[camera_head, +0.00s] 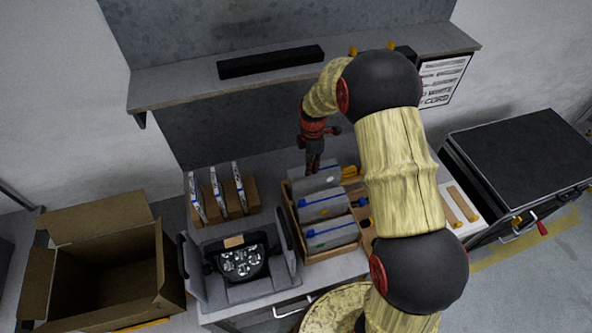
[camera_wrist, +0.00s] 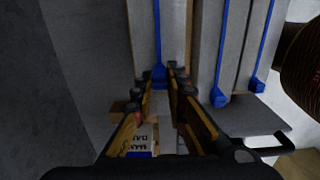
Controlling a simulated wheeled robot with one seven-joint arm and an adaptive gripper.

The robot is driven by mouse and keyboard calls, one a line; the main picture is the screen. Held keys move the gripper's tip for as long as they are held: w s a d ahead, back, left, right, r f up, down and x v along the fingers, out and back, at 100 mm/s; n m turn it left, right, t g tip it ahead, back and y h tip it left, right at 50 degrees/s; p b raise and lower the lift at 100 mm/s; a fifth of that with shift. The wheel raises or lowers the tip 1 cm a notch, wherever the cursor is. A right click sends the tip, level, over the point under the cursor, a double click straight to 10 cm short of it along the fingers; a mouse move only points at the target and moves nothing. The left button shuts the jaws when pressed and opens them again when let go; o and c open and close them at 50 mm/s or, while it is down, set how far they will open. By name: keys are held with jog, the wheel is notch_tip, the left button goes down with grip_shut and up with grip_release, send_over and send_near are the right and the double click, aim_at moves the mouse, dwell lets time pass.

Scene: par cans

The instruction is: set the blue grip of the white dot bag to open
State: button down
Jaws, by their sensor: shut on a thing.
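The white dot bag (camera_head: 318,181) is the rearmost of the grey bags standing in a wooden rack; a small white dot shows near its right side. My gripper (camera_head: 313,168) reaches down at the left part of this bag's top edge. In the wrist view my gripper (camera_wrist: 172,76) is shut at the end of a blue strip, with the blue grip (camera_wrist: 159,74) between its fingertips. The fingers partly hide the grip. In the head view my gripper covers the left part of the bag's top, so the grip's setting cannot be told.
Two more grey bags, a middle one (camera_head: 324,207) and a front one (camera_head: 330,235), stand close in front with blue strips. A shelf (camera_head: 180,82) overhangs behind.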

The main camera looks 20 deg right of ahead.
aim_at(333, 166)
jog(key=d, duration=0.9)
jog(key=shift+b, duration=0.3)
jog(key=c, duration=1.8)
grip_release()
jog(key=shift+o, duration=0.2)
notch_tip(333, 166, up, 12)
